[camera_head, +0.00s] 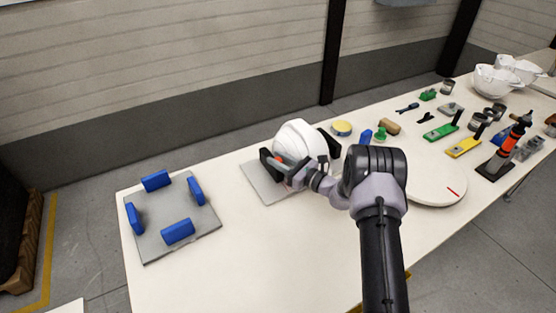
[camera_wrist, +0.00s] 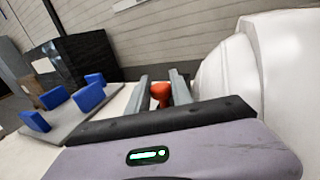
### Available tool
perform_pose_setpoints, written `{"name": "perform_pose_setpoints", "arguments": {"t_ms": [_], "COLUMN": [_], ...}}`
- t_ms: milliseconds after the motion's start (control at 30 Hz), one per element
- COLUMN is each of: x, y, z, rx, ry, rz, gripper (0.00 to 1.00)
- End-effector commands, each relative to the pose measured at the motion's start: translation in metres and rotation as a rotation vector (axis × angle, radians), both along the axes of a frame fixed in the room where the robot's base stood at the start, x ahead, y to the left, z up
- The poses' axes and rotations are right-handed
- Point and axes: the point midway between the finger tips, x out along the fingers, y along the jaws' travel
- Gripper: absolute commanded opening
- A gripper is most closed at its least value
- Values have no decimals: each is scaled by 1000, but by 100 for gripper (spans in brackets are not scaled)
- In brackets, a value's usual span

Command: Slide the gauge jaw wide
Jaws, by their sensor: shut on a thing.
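A white helmet shell (camera_head: 297,138) stands on a grey plate (camera_head: 258,183) between two dark jaws of the gauge. The left jaw (camera_head: 266,163) is on the helmet's near left side, and the right jaw (camera_head: 334,142) is on its far right. My gripper (camera_head: 281,172) is low beside the left jaw. In the wrist view my gripper (camera_wrist: 162,93) is shut on a red knob (camera_wrist: 160,91) between its two grey fingers. The helmet (camera_wrist: 285,55) fills the right of that view. Whether the helmet touches the jaws is unclear.
A grey plate with several blue blocks (camera_head: 178,231) lies at the table's left end. A white round disc (camera_head: 437,186) with a red mark is right of my arm. Tools, tins and more white shells (camera_head: 495,81) crowd the right. The front left tabletop (camera_head: 270,255) is bare.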

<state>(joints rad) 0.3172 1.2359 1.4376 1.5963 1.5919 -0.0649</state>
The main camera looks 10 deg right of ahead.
Motion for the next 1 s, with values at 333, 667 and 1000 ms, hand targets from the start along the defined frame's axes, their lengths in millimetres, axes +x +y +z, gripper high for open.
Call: {"name": "perform_pose_setpoints", "arguments": {"t_ms": [333,667,1000], "x": [-1,-13,-13], "y": [1,38,40], "z": [-1,0,-1], "rx": [0,1,-1], "ry": [1,3,2], "rz": [0,3,4], "gripper": [0,0,46]}}
